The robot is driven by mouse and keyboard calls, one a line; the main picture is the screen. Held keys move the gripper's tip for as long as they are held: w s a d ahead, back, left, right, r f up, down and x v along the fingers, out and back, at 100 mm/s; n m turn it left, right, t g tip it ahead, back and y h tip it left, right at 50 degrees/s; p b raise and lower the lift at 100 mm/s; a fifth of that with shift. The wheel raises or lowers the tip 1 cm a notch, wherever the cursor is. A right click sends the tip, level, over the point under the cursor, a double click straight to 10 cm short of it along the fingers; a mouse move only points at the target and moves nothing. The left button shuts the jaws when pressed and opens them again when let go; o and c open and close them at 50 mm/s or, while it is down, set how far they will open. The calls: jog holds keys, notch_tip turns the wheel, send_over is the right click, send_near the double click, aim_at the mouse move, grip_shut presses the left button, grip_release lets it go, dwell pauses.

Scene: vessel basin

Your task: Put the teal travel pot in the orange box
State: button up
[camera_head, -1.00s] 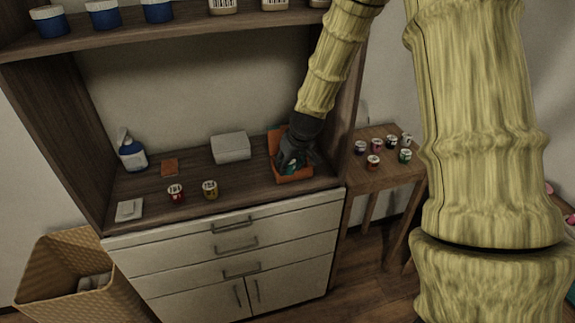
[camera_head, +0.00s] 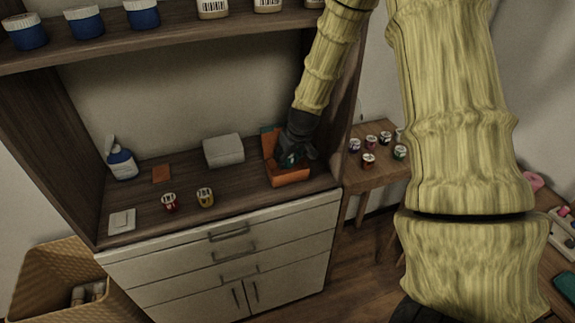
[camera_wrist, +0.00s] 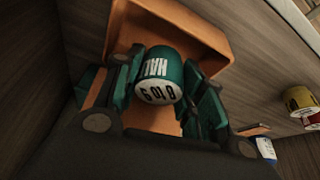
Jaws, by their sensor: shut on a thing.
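The teal travel pot (camera_wrist: 162,72) shows in the wrist view with white lettering on its label, between the two fingers of my gripper (camera_wrist: 160,90). My gripper is shut on it. The orange box (camera_wrist: 200,40) is around and behind the pot in that view, so the pot is over or inside the box opening; I cannot tell whether it touches the bottom. In the head view my gripper (camera_head: 292,158) is at the orange box (camera_head: 290,178) on the right of the cabinet top, and it hides most of the pot.
A red pot (camera_head: 169,202) and a yellow pot (camera_head: 205,197) stand near the cabinet's front edge. A pale box (camera_head: 223,151) is left of the orange box. A spray bottle (camera_head: 122,162) stands at the far left. Several pots stand on the side table (camera_head: 375,179) at right.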

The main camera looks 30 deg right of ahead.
aim_at(288, 167)
jog(key=shift+f+p, duration=0.65)
jog(key=shift+f, duration=1.35)
jog(key=shift+f, duration=0.1)
jog(key=o, duration=0.8)
jog(key=shift+o, duration=0.2)
jog(key=b+v, duration=0.3)
jog(key=v, duration=0.9)
